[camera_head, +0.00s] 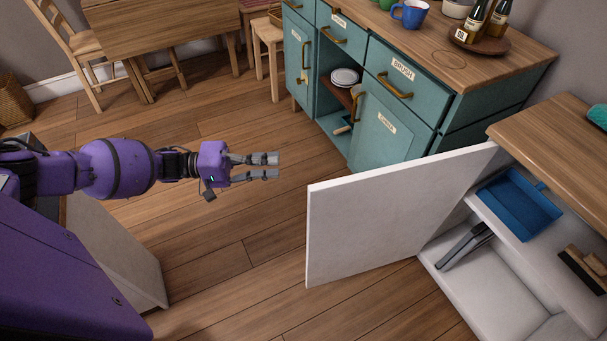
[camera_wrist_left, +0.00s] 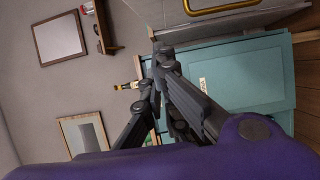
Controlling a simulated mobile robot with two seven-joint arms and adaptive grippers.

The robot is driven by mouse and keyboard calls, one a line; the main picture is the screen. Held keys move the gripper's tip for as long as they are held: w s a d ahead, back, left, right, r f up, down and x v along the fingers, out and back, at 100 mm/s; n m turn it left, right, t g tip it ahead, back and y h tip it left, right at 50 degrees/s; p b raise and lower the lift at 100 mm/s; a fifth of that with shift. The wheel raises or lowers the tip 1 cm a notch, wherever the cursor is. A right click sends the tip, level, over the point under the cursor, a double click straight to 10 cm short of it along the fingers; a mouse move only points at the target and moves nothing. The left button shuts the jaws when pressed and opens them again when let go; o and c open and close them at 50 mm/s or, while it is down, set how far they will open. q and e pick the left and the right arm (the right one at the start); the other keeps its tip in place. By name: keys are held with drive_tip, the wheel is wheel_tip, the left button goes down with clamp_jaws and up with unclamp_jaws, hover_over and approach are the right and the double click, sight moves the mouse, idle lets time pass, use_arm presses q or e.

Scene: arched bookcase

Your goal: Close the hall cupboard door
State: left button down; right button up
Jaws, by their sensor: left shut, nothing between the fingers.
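The hall cupboard door (camera_head: 395,215) is a plain white panel, standing wide open at the right of the head view. It swings out from the white cupboard (camera_head: 490,290), whose inside shows. My left gripper (camera_head: 278,167) is shut and empty. It hangs over the floor to the left of the door's free edge, apart from it. In the left wrist view my gripper's dark fingers (camera_wrist_left: 160,75) point toward a teal cabinet front. My right gripper is in neither view.
A teal cabinet (camera_head: 400,110) with labelled drawers and brass handles stands behind the door. The open cupboard holds a blue tray (camera_head: 520,203) and a brush (camera_head: 580,265). A wooden table (camera_head: 150,25), chair (camera_head: 75,45) and stool (camera_head: 268,45) stand at the back. Floor between is clear.

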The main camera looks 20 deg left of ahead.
use_arm(q)
drive_tip(key=w+d+p, duration=0.1)
drive_tip(key=d+p, duration=0.1)
drive_tip(key=d, duration=0.9)
drive_tip(key=shift+w+d, duration=0.25)
drive_tip(key=shift+w, duration=0.05)
drive_tip(key=shift+s+r, duration=0.1)
